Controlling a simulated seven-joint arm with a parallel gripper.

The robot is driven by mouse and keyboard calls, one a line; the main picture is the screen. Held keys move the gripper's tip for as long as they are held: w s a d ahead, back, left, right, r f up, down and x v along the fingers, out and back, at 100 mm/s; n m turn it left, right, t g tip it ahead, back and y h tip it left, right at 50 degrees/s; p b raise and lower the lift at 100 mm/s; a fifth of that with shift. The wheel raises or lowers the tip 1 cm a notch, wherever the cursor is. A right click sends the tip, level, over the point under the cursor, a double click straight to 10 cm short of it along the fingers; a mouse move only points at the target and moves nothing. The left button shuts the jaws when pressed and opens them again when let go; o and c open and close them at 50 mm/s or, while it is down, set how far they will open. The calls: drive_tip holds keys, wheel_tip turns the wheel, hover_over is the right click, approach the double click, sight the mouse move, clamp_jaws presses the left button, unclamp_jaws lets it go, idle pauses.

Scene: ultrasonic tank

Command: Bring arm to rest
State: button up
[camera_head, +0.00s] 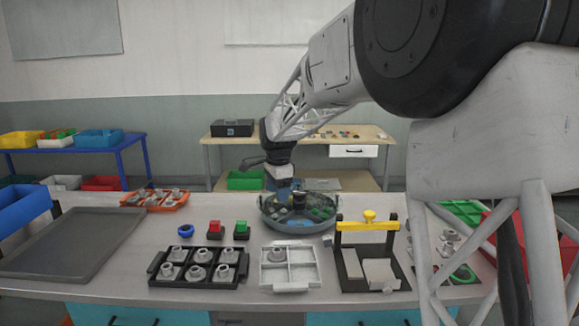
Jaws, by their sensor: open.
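My arm reaches in from the upper right and bends down over the middle of the table. My gripper (282,187) points down at the left rear part of a round grey basin (268,222). The gripper is small in this view, and its fingers are hard to make out against the basin. It looks open, and I see nothing held in it. The basin holds green and dark pieces and something blue. I cannot tell whether the fingertips are above its rim or inside it.
A black tray (196,284) of grey parts, a white divided tray (291,287) and a black stand with a yellow bar (367,226) line the front. A flat grey tray (70,243) is left.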

drive_tip(key=s+d+r+n, duration=0.2)
drive_tip(key=s+d, duration=0.3)
drive_tip(key=s, duration=0.3)
drive_tip(key=s+d+r+n+t, duration=0.1)
drive_tip(key=s+d+n, duration=0.3)
drive_tip(key=s, duration=0.5)
drive_tip(key=s+d+r+n, duration=0.1)
drive_tip(key=s+d+r, duration=0.1)
drive_tip(key=s+d, duration=0.5)
drive_tip(key=s+d+f+n, duration=0.2)
drive_tip(key=s, duration=0.6)
drive_tip(key=s+d+f+n, duration=0.2)
drive_tip(key=s+f, duration=0.1)
drive_tip(key=s, duration=0.6)
drive_tip(key=s+d+f+n, duration=0.2)
drive_tip(key=s, duration=0.6)
drive_tip(key=shift+s+f+t, duration=0.15)
drive_tip(key=shift+t, duration=0.25)
